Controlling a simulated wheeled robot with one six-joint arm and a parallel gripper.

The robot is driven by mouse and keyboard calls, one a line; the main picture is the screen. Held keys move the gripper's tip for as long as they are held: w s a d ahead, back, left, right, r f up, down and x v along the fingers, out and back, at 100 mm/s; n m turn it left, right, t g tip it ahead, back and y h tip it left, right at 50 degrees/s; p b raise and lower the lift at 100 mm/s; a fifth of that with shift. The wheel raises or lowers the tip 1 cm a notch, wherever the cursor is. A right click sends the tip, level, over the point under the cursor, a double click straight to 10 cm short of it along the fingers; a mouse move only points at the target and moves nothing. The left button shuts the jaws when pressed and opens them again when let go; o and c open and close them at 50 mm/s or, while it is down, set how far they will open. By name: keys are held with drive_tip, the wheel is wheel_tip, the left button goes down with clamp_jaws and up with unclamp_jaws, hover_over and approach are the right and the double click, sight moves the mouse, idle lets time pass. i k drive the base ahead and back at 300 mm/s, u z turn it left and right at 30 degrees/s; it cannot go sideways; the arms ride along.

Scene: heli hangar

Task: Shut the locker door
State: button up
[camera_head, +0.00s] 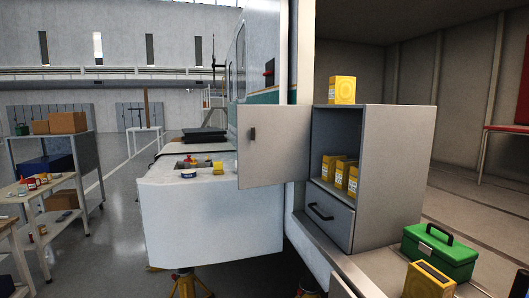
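The grey locker (390,180) stands on a ledge at the right. Its door (275,147) is swung wide open to the left, with a small dark handle (252,134) near its far left edge. Several yellow boxes (340,173) stand on the shelf inside the open compartment. A drawer (326,214) with a dark bar handle sits below, and it looks shut. My gripper is not in view.
A yellow box (342,90) stands on top of the locker. A green toolbox (441,251) and an open yellow box (430,279) sit in front of it at right. A white rounded surface (212,220) carries small items behind the door. Shelving (62,180) stands at left; open floor lies between.

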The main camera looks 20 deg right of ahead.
sight(279, 153)
drive_tip(key=u, duration=1.05)
drive_tip(key=i, duration=3.05)
drive_tip(key=z, duration=3.55)
drive_tip(key=i, duration=0.55)
drive_tip(key=u, duration=0.8)
drive_tip(key=k, duration=0.7)
drive_tip(key=u, duration=1.05)
